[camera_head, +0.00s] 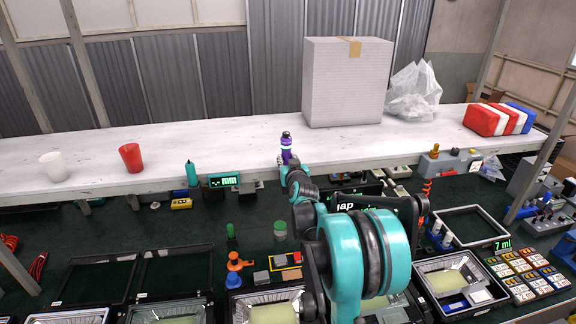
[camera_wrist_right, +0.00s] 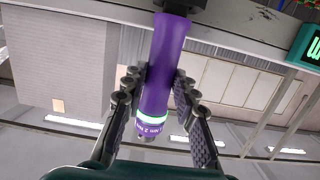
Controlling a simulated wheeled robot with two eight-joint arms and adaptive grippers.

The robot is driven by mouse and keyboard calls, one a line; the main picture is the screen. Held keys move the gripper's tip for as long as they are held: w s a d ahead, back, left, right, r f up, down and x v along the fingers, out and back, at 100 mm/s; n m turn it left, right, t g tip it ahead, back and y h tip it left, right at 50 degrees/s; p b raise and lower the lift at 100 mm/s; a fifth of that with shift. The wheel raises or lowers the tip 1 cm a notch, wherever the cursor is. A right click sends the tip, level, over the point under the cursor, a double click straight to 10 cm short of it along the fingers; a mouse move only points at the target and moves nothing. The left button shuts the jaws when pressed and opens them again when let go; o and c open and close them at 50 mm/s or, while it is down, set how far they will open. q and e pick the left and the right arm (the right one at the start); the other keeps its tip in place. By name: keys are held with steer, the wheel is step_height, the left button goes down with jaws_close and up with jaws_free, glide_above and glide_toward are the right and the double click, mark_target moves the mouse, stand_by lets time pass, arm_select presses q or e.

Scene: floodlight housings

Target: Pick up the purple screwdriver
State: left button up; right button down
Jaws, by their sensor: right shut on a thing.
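The purple screwdriver (camera_head: 286,146) is upright in the head view, in front of the white shelf's front edge. It also fills the middle of the right wrist view (camera_wrist_right: 163,65), with a pale green band and small lettering near one end. My right gripper (camera_head: 284,163) is shut on it; in the right wrist view its two dark fingers (camera_wrist_right: 157,105) press on either side of the purple body. In the head view my right arm hides part of the workbench, and the gripper hides the tool's lower part. My left gripper is not in view.
The white shelf (camera_head: 215,150) carries a white cup (camera_head: 52,166), a red cup (camera_head: 130,158), a large box (camera_head: 346,82), a plastic bag (camera_head: 413,92) and red, white and blue packs (camera_head: 499,119). Below, the bench is crowded with housings, frames (camera_head: 92,276) and small parts.

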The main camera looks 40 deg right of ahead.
step_height(320, 180, up, 17)
steer(key=p, duration=0.1)
stand_by(0.4)
steer(key=shift+a, duration=0.1)
stand_by(0.4)
